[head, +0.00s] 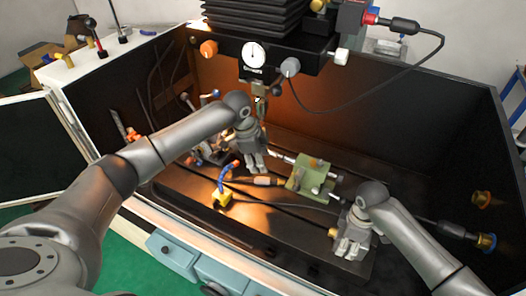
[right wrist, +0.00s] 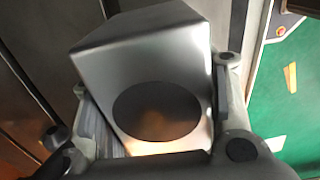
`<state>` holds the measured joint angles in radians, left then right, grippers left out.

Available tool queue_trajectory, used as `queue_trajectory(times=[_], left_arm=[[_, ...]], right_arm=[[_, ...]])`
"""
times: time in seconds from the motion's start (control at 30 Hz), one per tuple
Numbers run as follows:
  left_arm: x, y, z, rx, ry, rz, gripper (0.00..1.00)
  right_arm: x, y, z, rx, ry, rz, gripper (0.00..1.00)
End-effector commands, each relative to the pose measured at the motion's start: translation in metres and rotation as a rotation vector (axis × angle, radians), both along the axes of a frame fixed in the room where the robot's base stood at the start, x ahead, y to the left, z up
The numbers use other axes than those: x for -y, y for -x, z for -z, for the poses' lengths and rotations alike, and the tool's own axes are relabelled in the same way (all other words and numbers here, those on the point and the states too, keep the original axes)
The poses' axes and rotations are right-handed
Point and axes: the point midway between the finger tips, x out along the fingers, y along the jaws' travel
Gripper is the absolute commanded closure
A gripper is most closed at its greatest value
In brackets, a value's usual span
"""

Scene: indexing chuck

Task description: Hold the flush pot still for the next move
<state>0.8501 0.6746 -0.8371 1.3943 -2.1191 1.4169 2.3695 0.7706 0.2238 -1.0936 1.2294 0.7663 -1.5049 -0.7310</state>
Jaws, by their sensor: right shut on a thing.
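The flush pot (right wrist: 165,48) is a smooth grey metal block with a round dark opening in its near face. In the right wrist view it sits tilted between the two fingers of my right gripper (right wrist: 158,128), which is shut on it. In the head view my right gripper (head: 350,246) is low over the front right of the dark work table, and I cannot make the pot out clearly from the gripper there. My left gripper (head: 256,162) points down near the middle of the table, below the machine head; its finger gap is too small to read.
A green block fixture (head: 310,176) stands between my grippers, with rods and a cable beside it. A yellow block with a blue hose (head: 222,199) sits front left of it. The machine head (head: 262,58) hangs above. Dark tank walls (head: 440,140) enclose the table.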

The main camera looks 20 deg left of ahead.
Motion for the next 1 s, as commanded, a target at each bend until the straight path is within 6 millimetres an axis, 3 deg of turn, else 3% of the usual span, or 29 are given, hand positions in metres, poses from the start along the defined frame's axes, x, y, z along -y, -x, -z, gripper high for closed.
queue_trajectory(times=[0.03, 0.07, 0.23, 0.67, 1.0], left_arm=[[0.0, 0.0, 0.0, 0.0, 0.0, 0.0, 0.54], [0.0, 0.0, 0.0, 0.0, 0.0, 0.0, 0.54], [0.0, 0.0, 0.0, 0.0, 0.0, 0.0, 0.54], [0.0, 0.0, 0.0, 0.0, 0.0, 0.0, 0.54], [0.0, 0.0, 0.0, 0.0, 0.0, 0.0, 0.54]], right_arm=[[0.0, 0.0, 0.001, 0.0, 0.001, 0.0, 0.75], [0.0, 0.0, 0.001, 0.0, 0.001, 0.0, 0.43], [0.0, 0.0, 0.001, 0.0, 0.0, 0.0, 0.22], [0.0, -0.001, -0.007, 0.001, -0.001, -0.001, 0.22], [0.0, -0.002, -0.074, 0.004, -0.002, -0.001, 0.22]])
